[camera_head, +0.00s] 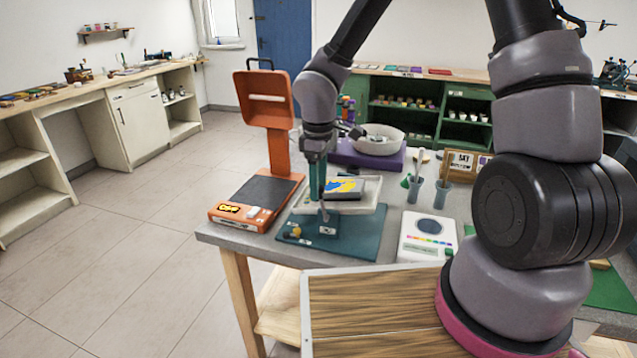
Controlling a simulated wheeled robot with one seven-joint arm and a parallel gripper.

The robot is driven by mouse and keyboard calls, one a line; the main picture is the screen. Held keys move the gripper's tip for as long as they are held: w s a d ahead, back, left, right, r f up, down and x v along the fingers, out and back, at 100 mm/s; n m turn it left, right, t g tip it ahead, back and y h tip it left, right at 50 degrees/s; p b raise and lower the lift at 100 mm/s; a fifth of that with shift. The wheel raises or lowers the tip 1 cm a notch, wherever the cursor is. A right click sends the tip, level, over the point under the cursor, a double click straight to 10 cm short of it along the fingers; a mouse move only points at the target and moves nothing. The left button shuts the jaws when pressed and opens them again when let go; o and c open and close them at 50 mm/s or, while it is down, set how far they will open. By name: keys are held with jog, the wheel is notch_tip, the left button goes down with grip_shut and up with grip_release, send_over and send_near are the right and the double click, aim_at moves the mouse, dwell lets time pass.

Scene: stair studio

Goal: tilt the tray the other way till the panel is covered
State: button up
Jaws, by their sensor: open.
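A shallow white tray (371,205) stands on a teal mat (357,243) near the front of the grey table. In it lies a small dark-edged panel (345,187) with yellow and blue patches on its top; part of its face is still dark or grey. My gripper (322,205) points down at the front left part of the tray, in front of the panel. Its jaws are open. The arm hides part of the tray and the panel's left side. Whether the fingers touch the tray I cannot tell.
An orange stand (268,118) rises at the left. A white device (427,236) and grey cups (443,193) stand right.

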grip_shut()
dwell(1.4)
